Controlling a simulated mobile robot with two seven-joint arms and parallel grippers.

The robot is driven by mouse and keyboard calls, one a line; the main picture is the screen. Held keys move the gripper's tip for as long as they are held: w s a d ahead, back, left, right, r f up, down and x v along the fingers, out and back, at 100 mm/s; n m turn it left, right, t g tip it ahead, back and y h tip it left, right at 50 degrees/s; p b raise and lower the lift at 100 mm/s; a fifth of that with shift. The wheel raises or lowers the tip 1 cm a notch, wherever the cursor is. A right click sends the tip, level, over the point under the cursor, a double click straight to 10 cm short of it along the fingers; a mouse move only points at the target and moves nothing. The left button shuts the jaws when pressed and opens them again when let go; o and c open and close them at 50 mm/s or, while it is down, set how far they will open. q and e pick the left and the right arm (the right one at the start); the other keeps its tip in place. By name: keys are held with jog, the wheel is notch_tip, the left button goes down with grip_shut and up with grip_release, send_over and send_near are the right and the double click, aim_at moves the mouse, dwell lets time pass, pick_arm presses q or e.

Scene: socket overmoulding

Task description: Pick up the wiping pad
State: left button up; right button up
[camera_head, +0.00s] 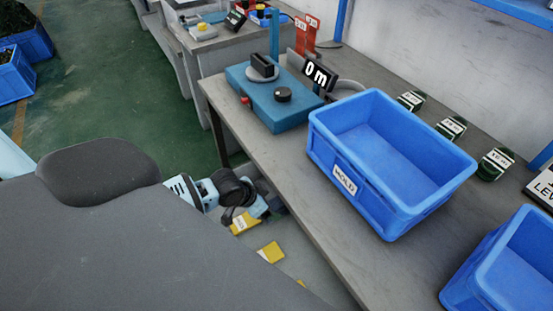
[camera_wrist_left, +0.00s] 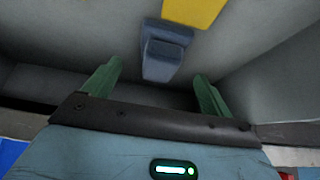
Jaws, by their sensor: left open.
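My left gripper (camera_head: 262,207) is low beside the front edge of the workbench; its fingers are hard to make out in the head view. In the left wrist view my left gripper (camera_wrist_left: 156,77) has its two green fingers spread wide with nothing between them. A blue-grey pad-like block with a raised part (camera_wrist_left: 166,50), which looks like the wiping pad, lies ahead of the fingertips, roughly between their lines and apart from them. I cannot clearly pick it out in the head view. My right gripper is not in view.
Yellow patches (camera_head: 271,252) show below the bench edge; one (camera_wrist_left: 195,10) lies beyond the block. The grey bench (camera_head: 305,190) carries a blue MOLD crate (camera_head: 345,205), a teal scale (camera_head: 275,105) and several dark green boxes. Grey walls flank the block in the wrist view.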

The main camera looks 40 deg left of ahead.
aim_at(272, 205)
pick_arm(q)
jog(key=shift+b+x, duration=0.4)
jog(key=shift+x, duration=2.15)
jog(key=shift+w, duration=0.1)
jog(key=shift+c, duration=0.5)
jog(key=shift+r, duration=0.1)
jog(key=c, duration=1.1)
